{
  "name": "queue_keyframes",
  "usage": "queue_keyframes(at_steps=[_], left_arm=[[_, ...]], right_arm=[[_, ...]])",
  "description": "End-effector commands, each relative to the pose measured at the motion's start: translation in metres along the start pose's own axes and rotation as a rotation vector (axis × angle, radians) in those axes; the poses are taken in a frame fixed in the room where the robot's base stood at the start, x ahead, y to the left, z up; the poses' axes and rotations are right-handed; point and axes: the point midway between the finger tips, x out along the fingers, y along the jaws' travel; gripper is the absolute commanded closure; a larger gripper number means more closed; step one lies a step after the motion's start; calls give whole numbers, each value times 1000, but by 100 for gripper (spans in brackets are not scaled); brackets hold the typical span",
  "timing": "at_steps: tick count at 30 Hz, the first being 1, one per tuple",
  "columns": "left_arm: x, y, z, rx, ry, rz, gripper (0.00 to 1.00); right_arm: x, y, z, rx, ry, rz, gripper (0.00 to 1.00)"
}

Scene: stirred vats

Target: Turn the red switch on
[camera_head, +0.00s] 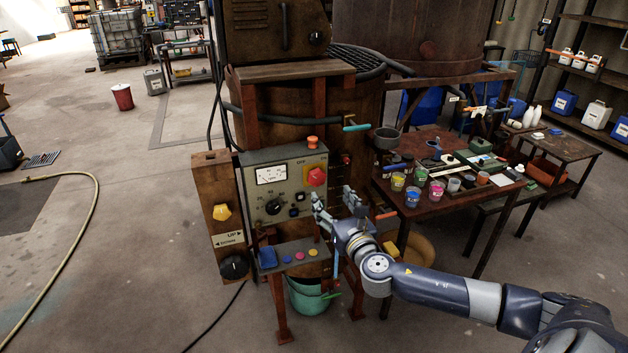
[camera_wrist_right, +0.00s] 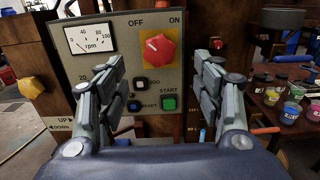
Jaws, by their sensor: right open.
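The red switch (camera_head: 316,176) is a knob on a yellow plate at the upper right of the grey control panel (camera_head: 255,185). In the wrist view the red switch (camera_wrist_right: 158,48) sits below the words OFF and ON, and its pale mark appears turned toward the OFF side. My right gripper (camera_head: 335,203) is open and empty in front of the panel's lower right. In the right wrist view my gripper's fingers (camera_wrist_right: 158,78) stand apart on either side, below the switch, with a visible gap to it. My left gripper is not in view.
A small shelf (camera_head: 320,256) juts out below. A table (camera_head: 428,215) with paint cups stands close on the right.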

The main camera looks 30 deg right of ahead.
Motion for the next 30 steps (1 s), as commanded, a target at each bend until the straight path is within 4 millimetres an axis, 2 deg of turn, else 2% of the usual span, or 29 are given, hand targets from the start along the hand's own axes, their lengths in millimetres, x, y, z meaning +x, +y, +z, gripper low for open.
queue_keyframes(at_steps=[5,15,21,30], left_arm=[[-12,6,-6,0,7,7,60],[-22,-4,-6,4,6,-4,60],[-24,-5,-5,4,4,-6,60],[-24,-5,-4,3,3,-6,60]], right_arm=[[31,0,4,5,-3,-2,39],[78,0,1,5,0,-1,39],[90,1,0,5,1,0,39],[92,1,0,5,1,1,39]])
